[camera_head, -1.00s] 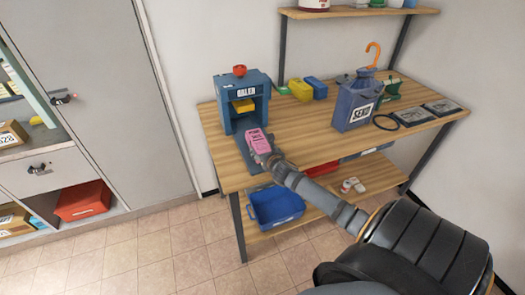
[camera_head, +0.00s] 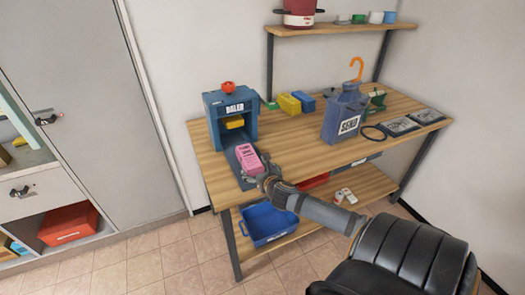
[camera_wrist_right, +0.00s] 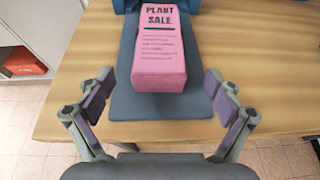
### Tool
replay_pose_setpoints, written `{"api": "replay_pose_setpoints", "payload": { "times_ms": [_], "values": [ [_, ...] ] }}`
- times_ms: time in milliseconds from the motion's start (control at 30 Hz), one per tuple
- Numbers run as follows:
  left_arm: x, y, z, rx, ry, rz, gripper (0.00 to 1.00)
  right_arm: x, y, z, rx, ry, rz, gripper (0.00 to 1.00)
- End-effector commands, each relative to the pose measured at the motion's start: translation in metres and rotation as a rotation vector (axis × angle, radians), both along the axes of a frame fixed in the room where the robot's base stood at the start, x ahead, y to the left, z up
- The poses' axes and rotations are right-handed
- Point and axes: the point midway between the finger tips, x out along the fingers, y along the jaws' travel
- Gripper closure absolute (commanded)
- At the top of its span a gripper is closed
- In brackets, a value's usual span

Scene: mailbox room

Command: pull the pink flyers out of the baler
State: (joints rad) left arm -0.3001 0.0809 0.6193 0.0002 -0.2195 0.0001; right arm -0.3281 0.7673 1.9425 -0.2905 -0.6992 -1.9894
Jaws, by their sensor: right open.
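The pink flyers (camera_head: 247,162), a bundle printed "PLANT SALE", lie on the dark tray (camera_head: 240,150) in front of the blue baler (camera_head: 236,108). In the right wrist view the flyers (camera_wrist_right: 154,45) lie flat on the tray (camera_wrist_right: 190,104), with their near end facing me. My right gripper (camera_head: 262,178) is at the near end of the flyers. In the wrist view the right gripper (camera_wrist_right: 158,80) is open, with one finger on each side and a gap to the flyers. My left gripper is not in view.
Yellow and blue blocks (camera_head: 297,102) sit right of the baler. A blue bin (camera_head: 268,222) is on the lower shelf.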

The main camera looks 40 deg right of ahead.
Motion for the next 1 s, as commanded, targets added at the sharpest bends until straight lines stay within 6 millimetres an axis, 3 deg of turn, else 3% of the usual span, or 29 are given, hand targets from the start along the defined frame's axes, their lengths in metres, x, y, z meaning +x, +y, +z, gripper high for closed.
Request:
{"api": "replay_pose_setpoints", "payload": {
  "times_ms": [167, 333, 1000],
  "values": [
    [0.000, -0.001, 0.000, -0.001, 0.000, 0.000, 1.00, -0.036, 0.017, 0.015, -0.007, 0.006, 0.012, 0.08],
    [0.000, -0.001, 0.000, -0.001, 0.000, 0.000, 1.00, -0.051, 0.019, 0.022, -0.007, 0.005, 0.003, 0.08],
    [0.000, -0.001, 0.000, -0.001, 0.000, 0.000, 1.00, -0.059, 0.024, 0.026, 0.002, -0.001, 0.001, 0.08]
  ]
}}
